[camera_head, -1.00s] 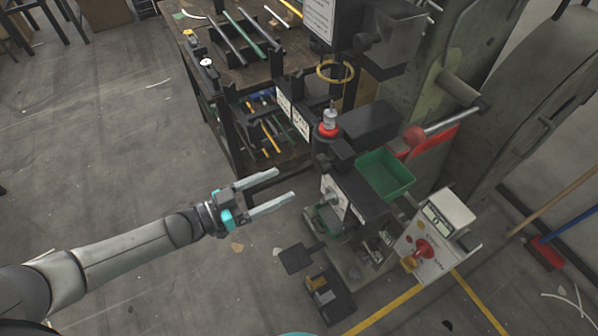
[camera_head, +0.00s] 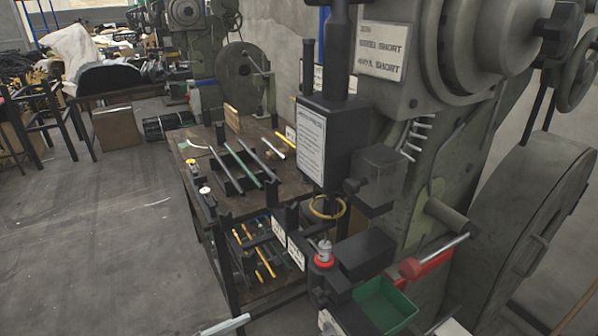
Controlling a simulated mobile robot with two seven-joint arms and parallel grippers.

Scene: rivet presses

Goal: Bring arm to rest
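At the bottom edge of the head view a pale fingertip of my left gripper (camera_head: 226,326) shows; the rest of that gripper and its arm are out of the picture. I cannot tell from this bit whether it is open or shut. It is left of the rivet press (camera_head: 326,150), near the floor in front of the work table. My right arm and gripper are not in view.
The work table (camera_head: 190,165) holds several rods on black racks. A red ring piece (camera_head: 324,262) sits on the press's lower part. A green bin (camera_head: 385,305) and a red-handled lever (camera_head: 428,262) are at right. The floor (camera_head: 100,240) at left is clear.

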